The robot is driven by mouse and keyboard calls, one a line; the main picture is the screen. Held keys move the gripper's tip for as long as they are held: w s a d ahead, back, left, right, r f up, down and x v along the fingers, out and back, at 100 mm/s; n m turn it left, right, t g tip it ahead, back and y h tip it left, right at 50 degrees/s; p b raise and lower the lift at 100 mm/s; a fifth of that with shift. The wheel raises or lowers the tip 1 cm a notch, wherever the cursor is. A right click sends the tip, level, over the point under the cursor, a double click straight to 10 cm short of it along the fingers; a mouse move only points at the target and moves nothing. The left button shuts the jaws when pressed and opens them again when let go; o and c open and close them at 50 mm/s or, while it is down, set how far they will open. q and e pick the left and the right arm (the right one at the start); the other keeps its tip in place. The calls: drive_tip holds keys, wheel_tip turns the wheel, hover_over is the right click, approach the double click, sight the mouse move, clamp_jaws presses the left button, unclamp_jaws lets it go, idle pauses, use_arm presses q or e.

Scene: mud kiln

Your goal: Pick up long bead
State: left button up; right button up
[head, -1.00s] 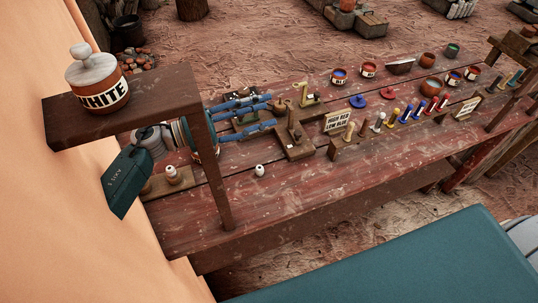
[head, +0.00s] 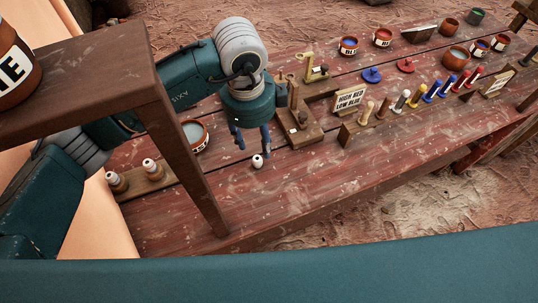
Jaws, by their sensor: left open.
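A small white bead (head: 257,161) with a dark spot on top stands alone on the red-brown wooden table (head: 300,185), in the front left part. I take it for the long bead; its length is hard to judge at this size. My left gripper (head: 252,143) points down just above and behind it, with its blue fingers apart and empty. Whether the fingertips reach to either side of the bead is hard to tell. My right gripper is out of view.
A wooden shelf (head: 85,70) with a leg stands close on the left. A bowl (head: 195,134) and a small rack (head: 148,181) with white-topped pieces sit nearby. A sign (head: 349,99) and colored pegs (head: 428,91) stand to the right. The front table area is clear.

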use_arm(q)
drive_tip(key=p, duration=0.1)
hover_over(258, 159)
drive_tip(key=s, duration=0.1)
drive_tip(key=f, duration=0.4)
drive_tip(key=shift+s+a+f, duration=0.15)
drive_tip(key=shift+s+a, duration=0.05)
drive_tip(key=shift+a, duration=0.05)
drive_tip(key=shift+w+f, duration=0.1)
drive_tip(key=shift+f, duration=0.2)
drive_tip(key=shift+d+f+p, duration=0.1)
drive_tip(key=shift+f+p, duration=0.2)
drive_tip(key=shift+f, duration=0.05)
wheel_tip(258, 159, down, 4)
drive_tip(key=shift+w+d+f+p, duration=0.1)
drive_tip(key=shift+w+f+p, duration=0.05)
drive_tip(key=shift+p, duration=0.6)
drive_tip(key=shift+w+f, duration=0.1)
drive_tip(key=shift+f, duration=0.1)
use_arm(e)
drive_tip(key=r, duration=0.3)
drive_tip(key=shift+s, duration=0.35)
use_arm(q)
drive_tip(key=c, duration=0.9)
